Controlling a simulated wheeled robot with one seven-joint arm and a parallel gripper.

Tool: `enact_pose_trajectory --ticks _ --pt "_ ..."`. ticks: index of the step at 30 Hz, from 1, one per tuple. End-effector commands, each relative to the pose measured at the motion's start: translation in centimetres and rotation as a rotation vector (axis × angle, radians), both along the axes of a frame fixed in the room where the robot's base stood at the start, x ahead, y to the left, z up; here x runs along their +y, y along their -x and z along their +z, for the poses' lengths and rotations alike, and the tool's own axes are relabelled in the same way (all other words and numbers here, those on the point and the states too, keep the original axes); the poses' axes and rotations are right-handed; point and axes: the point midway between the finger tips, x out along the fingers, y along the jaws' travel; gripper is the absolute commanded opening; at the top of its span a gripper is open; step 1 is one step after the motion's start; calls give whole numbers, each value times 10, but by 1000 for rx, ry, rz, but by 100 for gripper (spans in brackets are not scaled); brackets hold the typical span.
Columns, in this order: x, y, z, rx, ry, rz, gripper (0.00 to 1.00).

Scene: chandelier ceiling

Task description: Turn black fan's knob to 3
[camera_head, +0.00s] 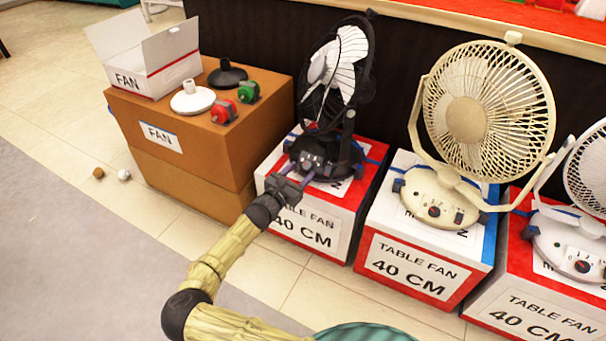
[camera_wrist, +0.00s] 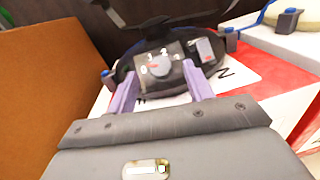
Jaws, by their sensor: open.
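The black fan (camera_head: 335,75) stands upright on a red and white box, its control base facing my arm. In the wrist view its base panel shows a round grey knob (camera_wrist: 160,68) with printed numbers around it. The exact setting the knob points to is too small to tell. My gripper (camera_head: 294,173) is open just in front of the fan's base. In the wrist view the two purple fingers of my gripper (camera_wrist: 160,73) lie left and right of the knob, apart, with the knob seen between their tips. Whether they touch it I cannot tell.
A cream fan (camera_head: 487,110) and a whitish fan (camera_head: 580,225) stand on boxes to the right. A brown carton (camera_head: 225,150) at left bears an open white box (camera_head: 150,62) and small parts.

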Motion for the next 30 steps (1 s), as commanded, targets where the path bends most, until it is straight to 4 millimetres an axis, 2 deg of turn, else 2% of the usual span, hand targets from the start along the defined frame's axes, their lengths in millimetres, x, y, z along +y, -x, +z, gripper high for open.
enact_pose_trajectory --ticks 6,14,15,21,22,30 --pt "-13 -17 -1 -1 -1 1 52" --pt "-14 -19 0 -1 -1 1 52" --pt "-14 -19 0 -1 -1 1 50" --pt "-14 -19 0 -1 -1 1 10" --pt "-14 -19 0 -1 -1 1 7" --pt "-14 -19 0 -6 -9 -10 7"
